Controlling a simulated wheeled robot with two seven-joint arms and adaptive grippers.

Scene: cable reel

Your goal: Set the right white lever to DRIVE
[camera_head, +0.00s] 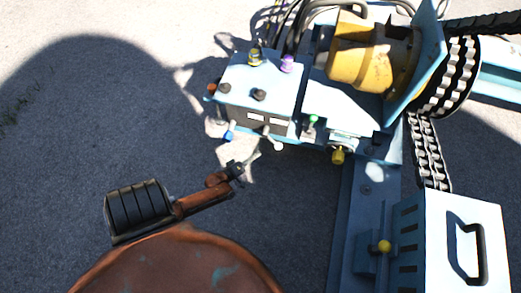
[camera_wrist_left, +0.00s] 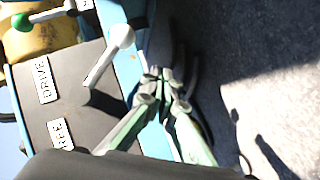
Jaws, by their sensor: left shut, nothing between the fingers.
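The white lever (camera_head: 270,138) sticks out from the front of the blue control box and leans right and down. In the wrist view its ball knob (camera_wrist_left: 120,36) leans from its base toward the side of the DRIVE label (camera_wrist_left: 42,79); the FREE label (camera_wrist_left: 60,134) is on the other side. My left gripper (camera_head: 254,157) is shut and empty, just below and left of the knob. In the wrist view the fingertips (camera_wrist_left: 165,78) are beside the lever on its FREE side, with no clear contact. My right gripper is in neither view.
A blue-tipped lever (camera_head: 230,133) stands left on the same box, and a green-knobbed lever (camera_head: 313,119) stands to the right. A yellow motor (camera_head: 360,55), chain (camera_head: 428,150) and slotted housing (camera_head: 455,235) lie further right. Bare ground (camera_head: 90,140) is open at left.

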